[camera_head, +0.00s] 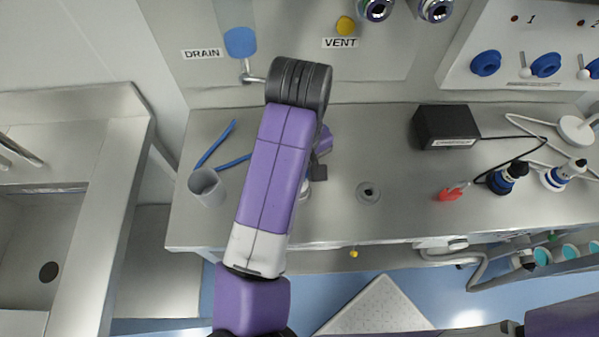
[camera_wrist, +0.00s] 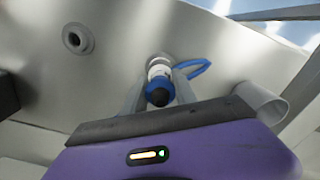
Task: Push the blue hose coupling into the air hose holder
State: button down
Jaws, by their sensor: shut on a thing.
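The blue hose coupling (camera_wrist: 158,92), with a white and metal middle part, is between the two fingers of my gripper (camera_wrist: 159,84) in the wrist view. My gripper is shut on it. I cannot tell whether the coupling touches or sits in that ring. A second round fitting (camera_wrist: 77,39), empty, lies to the left; it also shows in the head view (camera_head: 368,193).
A grey cup (camera_head: 207,187) stands on the worktop (camera_head: 400,220) left of my arm. A black box (camera_head: 446,127), a red clip (camera_head: 449,193) and two blue-and-white fittings (camera_head: 507,177) with cables are on the right. A sink (camera_head: 40,260) lies far left.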

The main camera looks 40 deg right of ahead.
jog(key=shift+f+b, duration=0.65)
jog(key=shift+f, duration=0.35)
dwell(0.4)
jog(key=c, duration=0.9)
grip_release()
jog(key=shift+r, duration=0.1)
notch_tip(320, 180, up, 8)
jog(key=shift+f+p, duration=0.15)
jog(key=shift+p, duration=0.35)
